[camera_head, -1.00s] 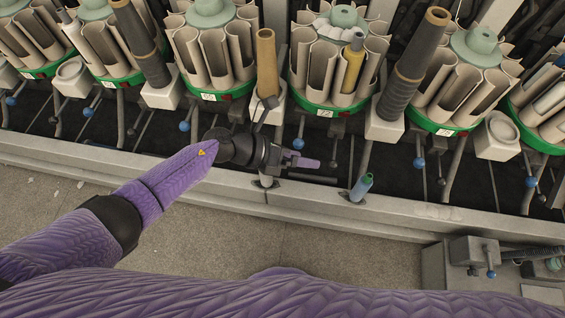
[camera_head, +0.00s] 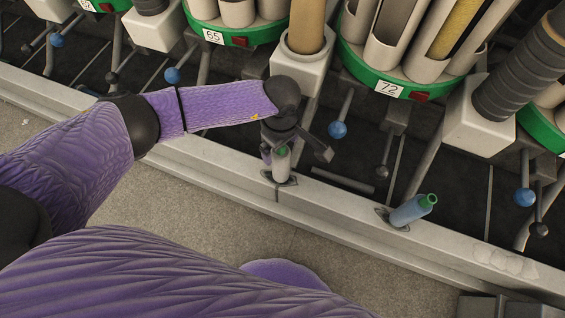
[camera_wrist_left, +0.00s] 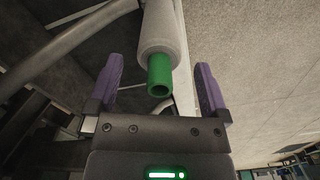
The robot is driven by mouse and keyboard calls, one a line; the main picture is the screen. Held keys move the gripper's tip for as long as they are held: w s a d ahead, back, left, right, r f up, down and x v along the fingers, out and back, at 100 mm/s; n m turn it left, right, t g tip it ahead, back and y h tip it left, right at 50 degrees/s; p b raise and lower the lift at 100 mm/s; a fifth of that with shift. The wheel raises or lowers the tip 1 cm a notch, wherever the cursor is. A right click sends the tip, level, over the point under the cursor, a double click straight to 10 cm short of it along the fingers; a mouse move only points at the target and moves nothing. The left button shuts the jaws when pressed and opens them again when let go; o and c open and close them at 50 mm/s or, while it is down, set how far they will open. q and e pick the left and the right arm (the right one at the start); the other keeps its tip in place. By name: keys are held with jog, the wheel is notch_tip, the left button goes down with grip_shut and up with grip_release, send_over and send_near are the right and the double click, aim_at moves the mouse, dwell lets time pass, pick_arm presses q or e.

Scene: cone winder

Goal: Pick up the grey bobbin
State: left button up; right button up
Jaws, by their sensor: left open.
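The grey bobbin (camera_head: 282,165) stands in a holder on the pale rail, its green tube end at the top. In the left wrist view the grey bobbin (camera_wrist_left: 161,32) lies between the two purple fingers, with clear gaps on both sides and its green end toward the palm. My left gripper (camera_head: 274,153) is open at the bobbin's upper end; its palm hides part of it in the head view. The left gripper's fingers also show in the left wrist view (camera_wrist_left: 160,65). My right gripper is not in view.
A blue bobbin (camera_head: 409,210) with a green end leans on the rail (camera_head: 340,207) to the right. A white block (camera_head: 299,77) with a tan cone stands just behind my gripper. Blue-knobbed levers (camera_head: 338,130) are close by. The floor (camera_head: 215,215) in front is clear.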

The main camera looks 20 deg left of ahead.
pick_arm(q)
jog(key=shift+f, duration=0.75)
jog(key=shift+r, duration=0.25)
jog(key=shift+c, duration=0.3)
jog(key=c, duration=1)
jog(key=shift+r, duration=0.1)
